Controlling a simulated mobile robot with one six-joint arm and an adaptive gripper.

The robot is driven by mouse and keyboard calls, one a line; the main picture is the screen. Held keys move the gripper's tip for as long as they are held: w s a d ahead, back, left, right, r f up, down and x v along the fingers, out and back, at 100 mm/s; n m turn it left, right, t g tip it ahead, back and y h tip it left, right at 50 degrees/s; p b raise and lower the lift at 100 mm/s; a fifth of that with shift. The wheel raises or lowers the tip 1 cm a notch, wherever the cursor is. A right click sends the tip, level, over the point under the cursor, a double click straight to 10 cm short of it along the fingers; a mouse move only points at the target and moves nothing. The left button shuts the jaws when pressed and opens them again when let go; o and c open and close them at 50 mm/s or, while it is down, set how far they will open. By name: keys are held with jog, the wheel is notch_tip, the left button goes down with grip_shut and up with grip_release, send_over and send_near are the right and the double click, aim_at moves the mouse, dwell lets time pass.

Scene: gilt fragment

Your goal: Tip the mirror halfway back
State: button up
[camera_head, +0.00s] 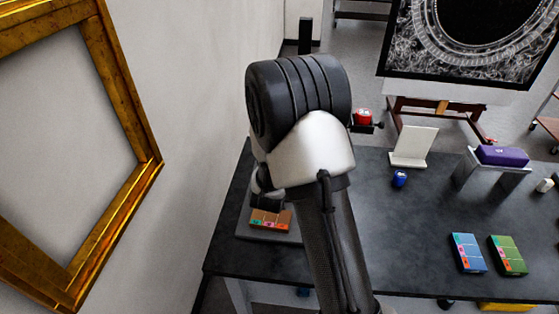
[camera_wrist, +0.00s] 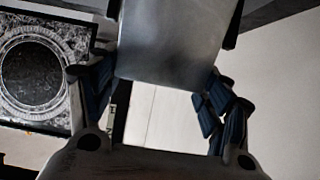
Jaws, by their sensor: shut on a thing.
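My gripper (camera_wrist: 172,62) shows in the wrist view with its dark fingers on either side of a smooth grey panel (camera_wrist: 178,35). It is shut on this panel, whose upper end runs out of the picture. I cannot tell whether the panel is the mirror or part of it. In the head view my own arm hides the grip and most of what is held. No mirror can be told for certain there. A pale tilted panel (camera_head: 414,146) stands on the dark table (camera_head: 350,215), right of my arm; its reflectivity cannot be told.
A large gilt frame (camera_head: 128,105) hangs at the left. A black picture (camera_head: 400,50) stands on an easel behind the table. A blue box (camera_head: 467,253), green box (camera_head: 508,255), purple case (camera_head: 501,156) and small blue object (camera_head: 399,178) occupy the table's right. Its middle has free room.

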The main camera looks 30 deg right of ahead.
jog(key=g+p, duration=0.1)
jog(key=p, duration=0.2)
jog(key=w+g+y+p, duration=0.1)
jog(key=p, duration=0.3)
jog(key=d+f+g+y+p, duration=0.1)
jog(key=g+p, duration=0.1)
jog(key=p, duration=0.2)
jog(key=shift+w, duration=0.3)
jog(key=shift+f+p, duration=0.1)
jog(key=shift+p, duration=0.25)
jog(key=o, duration=1.1)
jog(key=v, duration=1.2)
jog(key=shift+d+r, duration=0.2)
jog(key=shift+d, duration=0.05)
